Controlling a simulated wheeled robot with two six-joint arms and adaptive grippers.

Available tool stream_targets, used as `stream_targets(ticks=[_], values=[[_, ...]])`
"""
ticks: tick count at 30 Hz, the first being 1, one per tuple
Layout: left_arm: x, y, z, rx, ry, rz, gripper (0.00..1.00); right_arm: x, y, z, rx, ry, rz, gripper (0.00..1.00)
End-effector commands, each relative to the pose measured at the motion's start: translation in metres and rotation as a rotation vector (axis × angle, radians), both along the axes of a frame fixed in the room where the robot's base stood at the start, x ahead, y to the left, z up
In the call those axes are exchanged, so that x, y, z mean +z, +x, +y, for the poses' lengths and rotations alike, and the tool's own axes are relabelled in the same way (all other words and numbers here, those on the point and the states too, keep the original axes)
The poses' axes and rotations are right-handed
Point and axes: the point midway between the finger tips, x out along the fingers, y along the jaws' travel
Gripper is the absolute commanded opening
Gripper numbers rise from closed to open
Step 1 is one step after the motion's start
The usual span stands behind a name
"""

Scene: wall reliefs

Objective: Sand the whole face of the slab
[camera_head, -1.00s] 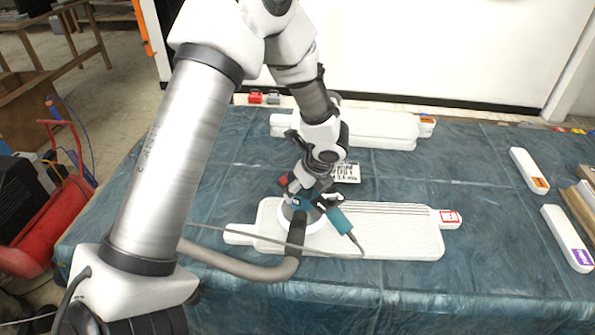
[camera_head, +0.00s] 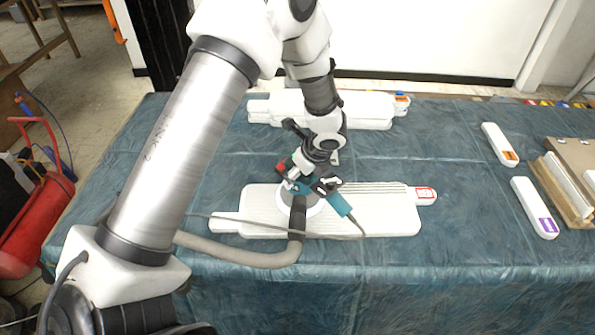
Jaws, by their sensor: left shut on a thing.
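The white slab (camera_head: 393,222) lies flat on the covered table, with a plain tab at its left end and a red-labelled tab (camera_head: 425,196) at its right end. Fine grooves run along the upper right part of its face. My left gripper (camera_head: 305,184) is shut on a teal sander (camera_head: 338,203). The sander's round white head (camera_head: 315,209) is over the left-middle of the slab and seems to rest on it. A grey hose and a thin cable trail from the sander. The arm and sander hide part of the face. My right gripper is not in view.
A stack of white slabs (camera_head: 375,107) lies at the back of the blue-covered table (camera_head: 420,150). White pieces with orange (camera_head: 500,145) and purple (camera_head: 535,207) labels lie at the right, near wooden boards (camera_head: 565,190). A red machine (camera_head: 35,225) stands at the left floor.

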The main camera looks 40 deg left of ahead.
Motion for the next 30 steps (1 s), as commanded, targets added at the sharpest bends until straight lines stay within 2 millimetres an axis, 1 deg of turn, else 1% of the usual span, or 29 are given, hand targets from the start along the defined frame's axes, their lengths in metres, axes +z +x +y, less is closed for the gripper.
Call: stream_targets(ticks=[1, 12, 22, 30], values=[[0.005, 0.003, -0.002, -0.002, 0.001, -0.003, 0.27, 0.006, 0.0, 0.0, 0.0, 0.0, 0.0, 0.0], [0.004, 0.017, -0.02, -0.002, 0.001, -0.004, 0.27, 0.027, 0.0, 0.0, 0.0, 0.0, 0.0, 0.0], [0.002, 0.024, -0.029, -0.002, 0.0, -0.004, 0.27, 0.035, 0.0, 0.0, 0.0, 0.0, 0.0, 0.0], [0.005, 0.034, -0.041, -0.002, 0.001, -0.004, 0.27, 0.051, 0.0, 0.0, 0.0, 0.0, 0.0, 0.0]])
